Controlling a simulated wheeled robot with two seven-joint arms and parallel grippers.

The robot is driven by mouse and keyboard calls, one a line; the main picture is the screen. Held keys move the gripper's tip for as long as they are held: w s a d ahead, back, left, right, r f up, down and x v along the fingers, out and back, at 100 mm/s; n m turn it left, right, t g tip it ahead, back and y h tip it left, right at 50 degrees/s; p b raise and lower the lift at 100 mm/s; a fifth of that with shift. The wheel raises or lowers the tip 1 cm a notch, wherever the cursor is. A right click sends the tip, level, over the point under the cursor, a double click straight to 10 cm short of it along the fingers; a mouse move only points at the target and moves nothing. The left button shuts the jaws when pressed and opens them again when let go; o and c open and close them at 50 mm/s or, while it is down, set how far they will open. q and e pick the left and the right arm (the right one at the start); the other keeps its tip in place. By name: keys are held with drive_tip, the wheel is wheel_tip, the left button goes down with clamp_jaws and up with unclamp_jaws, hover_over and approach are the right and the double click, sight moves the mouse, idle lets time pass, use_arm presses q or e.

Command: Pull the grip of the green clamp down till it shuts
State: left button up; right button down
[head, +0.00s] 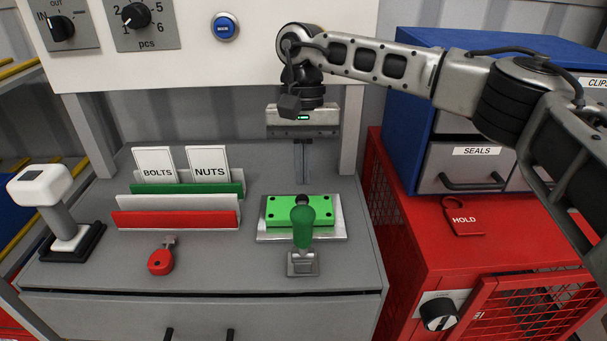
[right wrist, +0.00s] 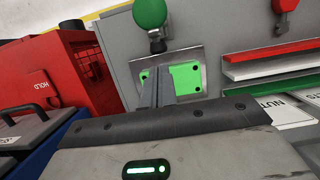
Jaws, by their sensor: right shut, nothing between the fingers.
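The green clamp has a green grip (head: 303,228) that appears to stand up from a small metal bracket (head: 303,265) on the grey bench. Behind it a green plate (head: 275,212) lies on a silver base plate (head: 332,236). My right gripper (head: 302,180) points down, shut and empty, above the back of the green plate and behind the grip, apart from the grip. In the right wrist view, the shut fingers (right wrist: 157,88) overlap the green plate (right wrist: 187,78), and the round end of the grip (right wrist: 150,12) shows beyond. My left gripper is not in view.
A green rack (head: 225,188) and a red rack (head: 175,219) with BOLTS and NUTS cards stand left of the clamp. A red cabinet (head: 430,270) stands right, under a blue drawer unit (head: 420,130).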

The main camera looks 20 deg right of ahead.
sight(303, 200)
drive_tip(key=s, duration=0.2)
drive_tip(key=s+a, duration=0.1)
drive_tip(key=shift+r+p, duration=0.3)
drive_tip(key=shift+p, duration=0.1)
drive_tip(key=shift+s+f, duration=0.1)
drive_tip(key=shift+s, duration=0.2)
drive_tip(key=shift+a, duration=0.1)
